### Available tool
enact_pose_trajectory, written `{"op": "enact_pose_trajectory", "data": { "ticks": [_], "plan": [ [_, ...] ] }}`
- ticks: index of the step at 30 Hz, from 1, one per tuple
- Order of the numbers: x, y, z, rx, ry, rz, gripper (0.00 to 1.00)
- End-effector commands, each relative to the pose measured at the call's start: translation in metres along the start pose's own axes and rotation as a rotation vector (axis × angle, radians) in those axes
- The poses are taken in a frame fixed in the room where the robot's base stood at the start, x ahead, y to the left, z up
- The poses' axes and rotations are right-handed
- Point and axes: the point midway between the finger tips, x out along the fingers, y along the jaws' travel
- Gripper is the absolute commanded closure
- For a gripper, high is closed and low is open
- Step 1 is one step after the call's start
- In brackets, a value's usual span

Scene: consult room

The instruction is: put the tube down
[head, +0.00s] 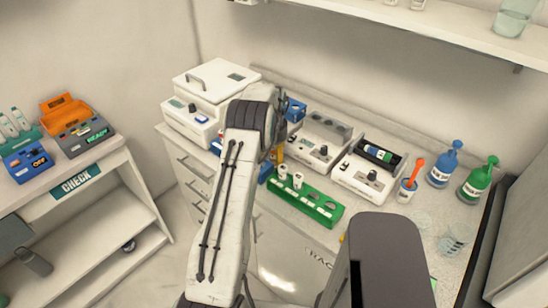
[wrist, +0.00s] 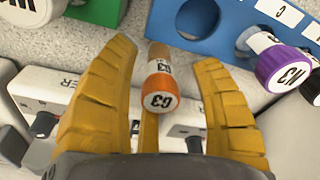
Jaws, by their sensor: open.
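My gripper (wrist: 160,105) is open in the wrist view, its yellow fingers spread to the left and right of a tube. The tube (wrist: 159,85) has an orange cap and a pale label, and its cap faces the camera. There are gaps between it and both side fingers. A third yellow finger shows below the cap; I cannot tell whether it touches. What the tube's far end rests on is unclear. A blue rack (wrist: 196,45) with a round hole is just right of the tube. In the head view my gripper (head: 279,153) is mostly hidden behind my arm.
A purple-capped tube (wrist: 284,68) is by the blue rack. A green rack (head: 318,208) holding white-capped items stands on the counter. White devices (head: 322,136) stand behind it.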

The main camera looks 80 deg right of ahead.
Motion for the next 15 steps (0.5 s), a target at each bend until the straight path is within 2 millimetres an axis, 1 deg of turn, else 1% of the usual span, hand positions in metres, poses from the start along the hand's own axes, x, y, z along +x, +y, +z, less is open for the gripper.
{"op": "enact_pose_trajectory", "data": {
  "ticks": [6,15],
  "plan": [
    [0.0004,0.0000,0.0001,0.000,0.000,0.000,0.42],
    [0.0001,0.0001,0.0000,0.000,0.000,0.000,0.69]
  ]
}}
